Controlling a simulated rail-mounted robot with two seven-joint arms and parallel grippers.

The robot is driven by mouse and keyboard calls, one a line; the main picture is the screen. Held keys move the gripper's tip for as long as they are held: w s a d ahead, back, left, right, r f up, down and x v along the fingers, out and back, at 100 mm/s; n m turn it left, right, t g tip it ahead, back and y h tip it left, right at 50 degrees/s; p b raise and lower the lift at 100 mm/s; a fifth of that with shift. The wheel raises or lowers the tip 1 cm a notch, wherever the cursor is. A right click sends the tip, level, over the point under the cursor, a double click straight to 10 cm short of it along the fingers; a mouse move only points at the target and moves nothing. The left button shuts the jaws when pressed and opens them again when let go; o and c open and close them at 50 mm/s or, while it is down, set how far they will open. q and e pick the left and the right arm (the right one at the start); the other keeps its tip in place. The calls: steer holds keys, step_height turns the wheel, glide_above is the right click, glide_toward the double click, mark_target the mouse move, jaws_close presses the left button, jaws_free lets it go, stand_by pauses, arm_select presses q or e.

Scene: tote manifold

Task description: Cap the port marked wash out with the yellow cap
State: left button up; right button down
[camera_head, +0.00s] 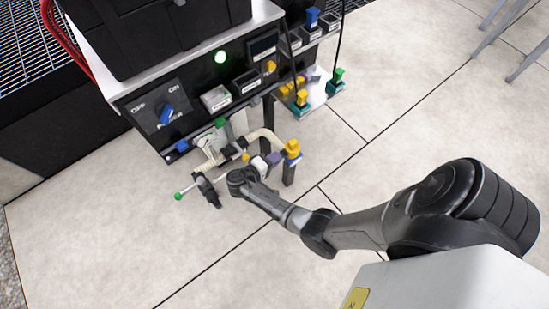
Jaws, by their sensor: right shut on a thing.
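My right gripper (245,172) is at the front of the manifold below the panel. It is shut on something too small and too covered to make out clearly. A small yellow piece (246,156) shows just beyond it; I cannot tell whether it is in the jaws. A larger yellow cap-like piece (292,147) sits upright on the manifold's right end, above a blue and white band. White (260,165) and purple (274,159) fittings lie between them. The port labels, including wash out, are not readable. My left gripper is not in view.
Yellow pieces (301,98) and a green-topped piece (336,80) stand at the panel's right. The tiled floor (130,240) is clear.

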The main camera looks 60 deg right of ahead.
steer(key=c, duration=1.1)
jaws_free()
steer(key=shift+a+r, duration=0.1)
